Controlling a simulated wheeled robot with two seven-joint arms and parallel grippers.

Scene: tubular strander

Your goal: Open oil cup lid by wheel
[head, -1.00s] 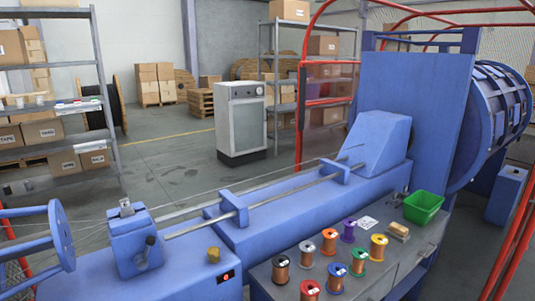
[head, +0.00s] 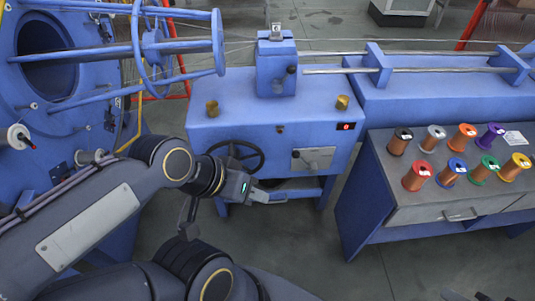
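Two small brass oil cups stand on the blue machine box, one at the left (head: 212,108) above the wheel and one at the right (head: 343,102). Both look closed, but their lids are too small to tell for sure. A black spoked handwheel (head: 236,155) is on the box's front. My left gripper (head: 272,198) is in front of the box, below and right of the wheel, apart from it. Nothing shows in it; its finger gap cannot be made out. Dark tips at the bottom right edge may be my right gripper (head: 480,296), mostly cut off.
A blue bench (head: 392,216) with several wire spools stands at the right. A blue frame with rods and rings (head: 150,50) is at the left. A grey plate with a handle (head: 313,158) is right of the wheel. Grey floor lies open below.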

